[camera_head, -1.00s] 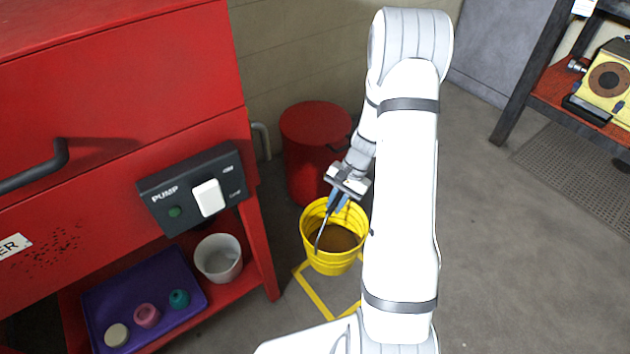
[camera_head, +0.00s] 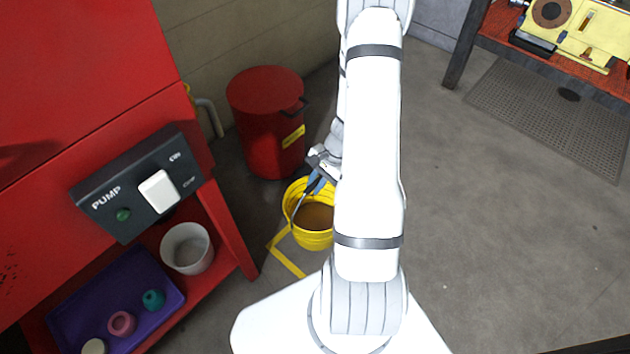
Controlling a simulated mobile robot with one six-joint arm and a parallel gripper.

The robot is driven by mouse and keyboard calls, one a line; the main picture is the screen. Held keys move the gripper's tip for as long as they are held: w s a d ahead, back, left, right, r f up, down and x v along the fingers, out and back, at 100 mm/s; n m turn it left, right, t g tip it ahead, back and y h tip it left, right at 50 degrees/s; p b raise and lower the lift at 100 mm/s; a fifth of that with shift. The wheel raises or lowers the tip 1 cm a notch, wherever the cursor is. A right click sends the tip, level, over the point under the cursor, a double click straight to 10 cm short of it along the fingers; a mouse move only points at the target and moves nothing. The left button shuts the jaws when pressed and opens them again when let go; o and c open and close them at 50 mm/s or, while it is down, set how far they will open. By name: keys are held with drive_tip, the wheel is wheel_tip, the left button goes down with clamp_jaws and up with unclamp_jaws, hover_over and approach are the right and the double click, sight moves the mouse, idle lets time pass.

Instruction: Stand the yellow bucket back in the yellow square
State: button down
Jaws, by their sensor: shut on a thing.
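The yellow bucket (camera_head: 313,239) is upright, with brown liquid inside, right of the red cabinet. My gripper (camera_head: 314,187) is at its far rim and shut on the bucket. My white arm hides the bucket's right side. The yellow square (camera_head: 287,262) is a painted outline on the floor. Its left corner and part of its near edge show below and left of the bucket; the rest is hidden behind the bucket and my arm. I cannot tell whether the bucket touches the floor.
A red drum (camera_head: 265,125) stands behind the bucket. A red cabinet with a pump switch panel (camera_head: 138,184) is at the left. Its low shelf holds a white pot (camera_head: 187,248) and a purple tray (camera_head: 90,290). Open floor and a drain grate (camera_head: 550,115) lie right.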

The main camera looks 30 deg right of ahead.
wheel_tip(320, 180, down, 9)
drive_tip(key=b, duration=0.8)
drive_tip(key=shift+f, duration=0.15)
drive_tip(key=shift+f+b, duration=0.35)
drive_tip(key=shift+f, duration=0.05)
idle(0.5)
drive_tip(key=c, duration=1.3)
unclamp_jaws()
drive_tip(key=p+v, duration=0.4)
drive_tip(key=v, duration=0.3)
drive_tip(key=shift+r, duration=0.4)
